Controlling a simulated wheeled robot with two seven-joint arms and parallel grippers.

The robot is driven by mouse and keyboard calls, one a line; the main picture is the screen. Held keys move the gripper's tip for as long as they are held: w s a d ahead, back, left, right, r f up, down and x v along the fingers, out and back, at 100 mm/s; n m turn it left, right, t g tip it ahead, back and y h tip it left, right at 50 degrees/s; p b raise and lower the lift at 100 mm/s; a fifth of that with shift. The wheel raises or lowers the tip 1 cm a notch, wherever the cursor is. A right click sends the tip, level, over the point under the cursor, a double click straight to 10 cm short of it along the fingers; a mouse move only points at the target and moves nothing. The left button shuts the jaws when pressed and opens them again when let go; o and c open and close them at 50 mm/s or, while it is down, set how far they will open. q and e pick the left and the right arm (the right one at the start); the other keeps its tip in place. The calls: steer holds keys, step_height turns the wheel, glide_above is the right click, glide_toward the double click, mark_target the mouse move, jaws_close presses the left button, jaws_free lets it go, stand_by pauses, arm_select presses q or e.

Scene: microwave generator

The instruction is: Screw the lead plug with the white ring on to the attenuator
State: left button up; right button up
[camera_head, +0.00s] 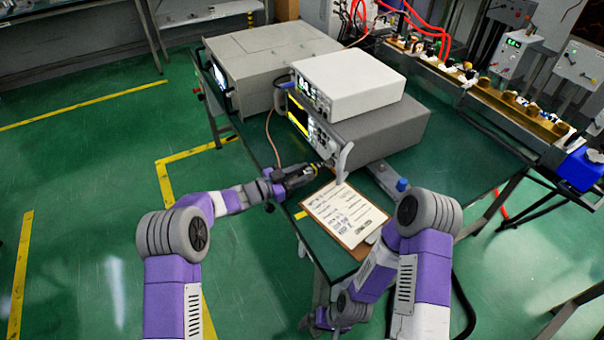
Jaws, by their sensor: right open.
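My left gripper (318,169) is at the front right corner of the stacked instruments, beside a pale upright handle (343,160). A small brassy piece shows at its fingertips; I cannot tell whether it is held or whether it is the attenuator. A thin copper-coloured lead (270,136) hangs down in front of the instruments towards this gripper. Its plug and white ring cannot be made out. My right gripper (316,321) is open, low by the table's near end, partly hidden by my arm.
A white instrument (350,82) sits on a grey one (385,132), beside a larger grey box (270,55), on the green table (455,150). A clipboard (345,213) lies near the front edge, with a blue-topped item (402,185) beside it. A rack bench (500,100) stands right.

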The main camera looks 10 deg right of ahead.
arm_select(q)
steer(key=o, duration=0.3)
steer(key=shift+o, duration=0.2)
steer(key=p+v, duration=0.2)
steer(key=v, duration=0.5)
steer(key=shift+w+r, duration=0.1)
steer(key=shift+s+a, duration=0.2)
steer(key=shift+a, duration=0.05)
